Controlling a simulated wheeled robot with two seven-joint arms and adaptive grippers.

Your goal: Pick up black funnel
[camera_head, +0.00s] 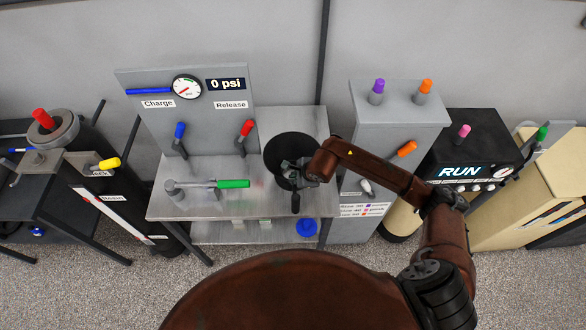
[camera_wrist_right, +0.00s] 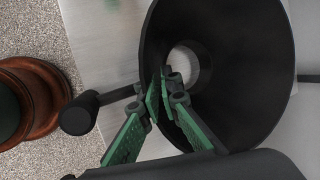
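The black funnel (camera_head: 285,152) sits over the right part of the metal bench, its wide mouth facing up. It fills much of the right wrist view (camera_wrist_right: 235,75), with a pale opening at its bottom. Its short black handle (camera_wrist_right: 82,114) sticks out to the left there and toward the bench front in the head view. My right gripper (camera_head: 292,172) is at the funnel's near rim. Its green fingers (camera_wrist_right: 160,98) come close together where the handle meets the rim and look shut on it. The exact contact is partly hidden. My left gripper is not in view.
The metal bench (camera_head: 185,205) carries a clamp with a green handle (camera_head: 233,183), and blue and red levers on its panel. A grey cabinet (camera_head: 395,115) with coloured knobs stands right of the funnel. A blue object (camera_head: 307,228) lies on the lower shelf.

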